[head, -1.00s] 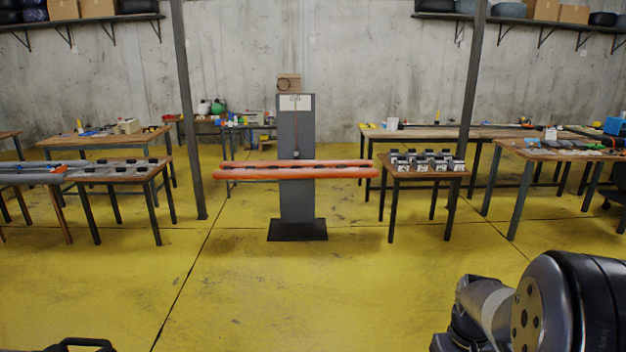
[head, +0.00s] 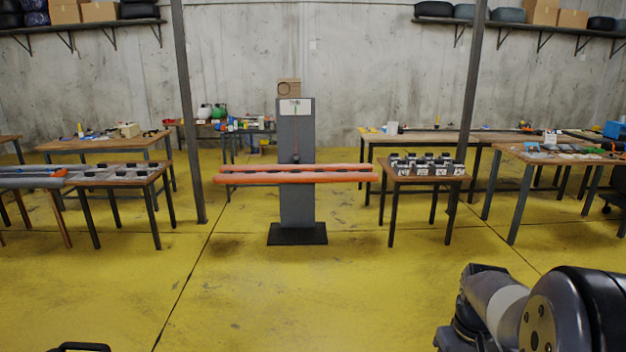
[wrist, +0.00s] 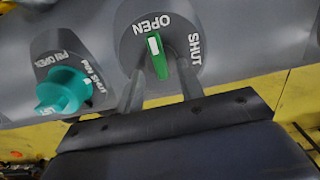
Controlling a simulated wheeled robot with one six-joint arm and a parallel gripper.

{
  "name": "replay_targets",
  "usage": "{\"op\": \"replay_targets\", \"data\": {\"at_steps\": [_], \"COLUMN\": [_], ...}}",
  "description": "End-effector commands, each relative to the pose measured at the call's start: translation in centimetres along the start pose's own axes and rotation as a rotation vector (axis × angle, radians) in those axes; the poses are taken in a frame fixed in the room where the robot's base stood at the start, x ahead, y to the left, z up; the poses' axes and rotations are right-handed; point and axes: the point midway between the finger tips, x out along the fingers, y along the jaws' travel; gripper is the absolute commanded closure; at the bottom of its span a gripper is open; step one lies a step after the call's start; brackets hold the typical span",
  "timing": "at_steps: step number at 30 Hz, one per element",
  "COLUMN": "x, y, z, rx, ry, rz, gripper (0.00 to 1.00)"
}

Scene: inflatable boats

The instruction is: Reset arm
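In the wrist view, my gripper (wrist: 160,68) is open, with its two grey fingers apart and pointing at a grey surface. A green valve handle (wrist: 158,56) on a round dial marked OPEN and SHUT stands between and just beyond the fingertips. Its white mark points toward OPEN. I cannot tell whether a finger touches the handle. A teal knob (wrist: 62,90) on a second labelled dial sits to the left. In the head view, my arm shows at the lower right; the gripper is not visible there.
Metal poles (head: 190,120) rise nearby. The yellow floor (head: 270,295) in front is clear.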

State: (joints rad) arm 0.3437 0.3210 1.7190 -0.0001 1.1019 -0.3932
Motion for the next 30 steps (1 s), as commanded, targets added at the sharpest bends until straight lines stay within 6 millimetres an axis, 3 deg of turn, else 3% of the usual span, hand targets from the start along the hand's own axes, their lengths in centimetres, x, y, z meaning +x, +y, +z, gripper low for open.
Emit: {"op": "replay_targets", "data": {"at_steps": [5, 21, 30], "x": [3.3, 3.0, 3.0], "y": [0.0, -0.4, -0.5], "z": [0.1, -0.1, -0.1], "rx": [0.012, 0.449, 0.606], "ry": [-0.002, 0.000, 0.000], "rz": [-0.001, 0.000, 0.000], "gripper": [0.64, 0.64, 0.64]}}
